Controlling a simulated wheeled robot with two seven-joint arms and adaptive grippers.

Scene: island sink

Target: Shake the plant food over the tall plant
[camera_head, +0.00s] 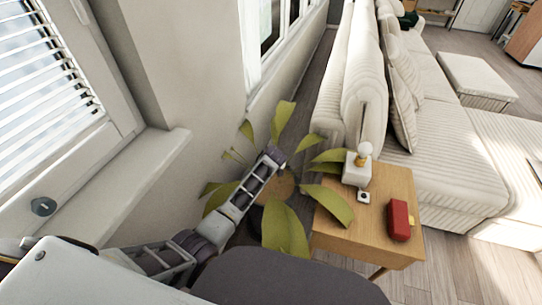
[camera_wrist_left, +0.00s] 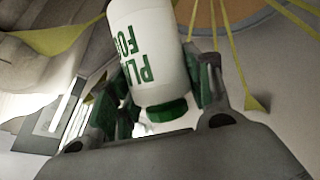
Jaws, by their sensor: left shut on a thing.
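The plant food is a white bottle (camera_wrist_left: 150,55) with green lettering and a green end; its lettering reads upside down in the left wrist view. My left gripper (camera_wrist_left: 155,85) is shut on it, with a finger on each side. In the head view my left gripper (camera_head: 273,155) is among the leaves of the tall plant (camera_head: 285,230), above its round pot; the bottle cannot be made out there. The plant's yellow-green stems (camera_wrist_left: 232,55) and the brown soil (camera_wrist_left: 225,12) show behind the bottle in the wrist view. My right gripper is not in view.
A wooden side table (camera_head: 375,235) stands right of the plant, with a small lamp (camera_head: 358,165), a small white item (camera_head: 363,196) and a red object (camera_head: 399,220). A striped sofa (camera_head: 440,150) is behind it. The wall and window sill (camera_head: 150,165) are close on the left.

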